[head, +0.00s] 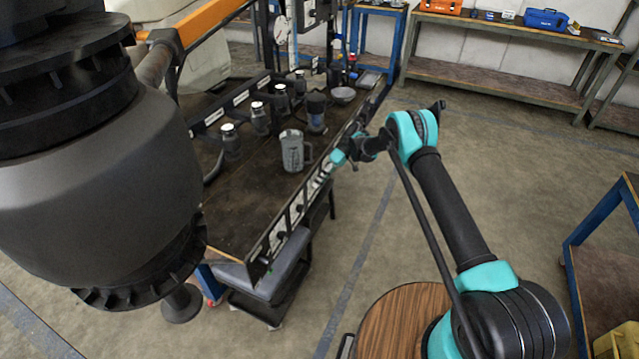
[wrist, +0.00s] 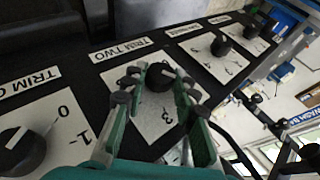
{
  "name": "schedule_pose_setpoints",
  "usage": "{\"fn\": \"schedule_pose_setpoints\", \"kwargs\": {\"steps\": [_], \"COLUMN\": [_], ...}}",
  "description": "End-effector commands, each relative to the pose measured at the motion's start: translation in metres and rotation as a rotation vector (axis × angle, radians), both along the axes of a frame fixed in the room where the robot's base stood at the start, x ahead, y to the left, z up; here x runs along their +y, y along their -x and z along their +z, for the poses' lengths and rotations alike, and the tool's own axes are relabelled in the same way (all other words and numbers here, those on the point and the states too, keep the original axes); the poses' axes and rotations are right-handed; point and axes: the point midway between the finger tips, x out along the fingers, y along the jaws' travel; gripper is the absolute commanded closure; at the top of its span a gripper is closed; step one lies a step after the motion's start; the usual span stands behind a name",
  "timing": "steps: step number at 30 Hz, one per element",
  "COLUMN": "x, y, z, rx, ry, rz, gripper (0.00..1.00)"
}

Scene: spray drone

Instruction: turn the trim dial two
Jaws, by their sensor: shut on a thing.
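The trim two dial (wrist: 159,78) is a black round knob on a white number plate (wrist: 150,127), under a label (wrist: 121,49) reading "TRIM TWO".
Another trim dial (wrist: 21,150) sits at the lower left, and more dials (wrist: 221,45) line the panel to the right. In the head view, a clear jug (head: 292,152) and several bottles stand on the workbench behind the panel. The floor in front is open.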

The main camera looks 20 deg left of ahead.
Motion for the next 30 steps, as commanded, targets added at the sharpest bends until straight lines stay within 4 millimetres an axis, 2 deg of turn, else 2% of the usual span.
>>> {"fn": "schedule_pose_setpoints", "kwargs": {"steps": [10,11,16,25,30], "x": [0.000,0.000,0.000,-0.001,-0.008], "y": [-0.001,-0.001,-0.001,-0.001,-0.011], "z": [0.000,0.000,0.000,0.001,0.012], "rx": [0.002,0.002,0.002,0.002,0.002], "ry": [-0.001,-0.001,-0.001,-0.001,0.000], "rz": [-0.002,-0.002,-0.001,-0.001,-0.003], "gripper": [1.00,0.71,0.51,0.51,0.51]}}
